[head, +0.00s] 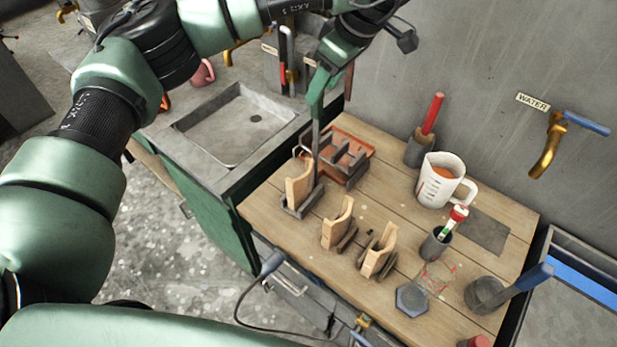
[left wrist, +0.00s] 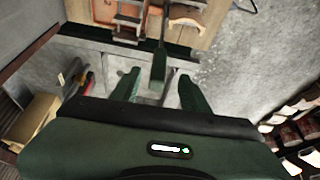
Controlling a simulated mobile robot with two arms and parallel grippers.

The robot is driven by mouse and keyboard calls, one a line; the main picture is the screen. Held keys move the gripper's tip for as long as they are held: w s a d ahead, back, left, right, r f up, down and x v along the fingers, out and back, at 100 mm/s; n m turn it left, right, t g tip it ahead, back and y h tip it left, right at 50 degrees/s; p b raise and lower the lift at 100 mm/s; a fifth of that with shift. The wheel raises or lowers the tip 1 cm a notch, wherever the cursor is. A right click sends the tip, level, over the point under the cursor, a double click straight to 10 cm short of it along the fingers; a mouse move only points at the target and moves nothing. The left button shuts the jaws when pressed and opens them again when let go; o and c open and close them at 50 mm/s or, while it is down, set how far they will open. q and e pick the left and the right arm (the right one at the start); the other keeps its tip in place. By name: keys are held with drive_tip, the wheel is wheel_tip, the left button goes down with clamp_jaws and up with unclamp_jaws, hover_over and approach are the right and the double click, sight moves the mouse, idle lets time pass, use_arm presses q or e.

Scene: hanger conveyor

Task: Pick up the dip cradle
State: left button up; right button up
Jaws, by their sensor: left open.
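A tall dark post (head: 316,145) rises beside an orange tray with grey slotted dividers (head: 345,160); it seems to be the dip cradle's handle, but I cannot tell where its foot joins. In the left wrist view the post's blocky top (left wrist: 158,68) shows between my fingers, and the slotted rack (left wrist: 130,22) lies beyond. My left gripper (head: 320,92) is above the post, and it also shows in the left wrist view (left wrist: 159,92). It is open, with a finger on each side of the post's top and gaps visible. My right gripper is not in view.
Curved wooden pieces on dark stands (head: 337,224) line the wooden bench's (head: 280,215) front side. A measuring jug (head: 437,182), a red-handled tool in a holder (head: 430,120) and a dark cup (head: 436,244) stand to the right. A sink (head: 235,125) is at the left.

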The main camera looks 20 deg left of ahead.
sight(312, 110)
use_arm(q)
drive_tip(key=p+x, duration=0.1)
drive_tip(key=x, duration=0.2)
drive_tip(key=shift+d, duration=0.1)
drive_tip(key=shift+f+p, duration=0.35)
drive_tip(key=shift+f, duration=0.05)
drive_tip(key=p+x, duration=0.2)
drive_tip(key=x, duration=0.3)
drive_tip(key=shift+w+p, duration=0.15)
drive_tip(key=shift+p, duration=0.15)
drive_tip(key=shift+r, duration=0.1)
clamp_jaws()
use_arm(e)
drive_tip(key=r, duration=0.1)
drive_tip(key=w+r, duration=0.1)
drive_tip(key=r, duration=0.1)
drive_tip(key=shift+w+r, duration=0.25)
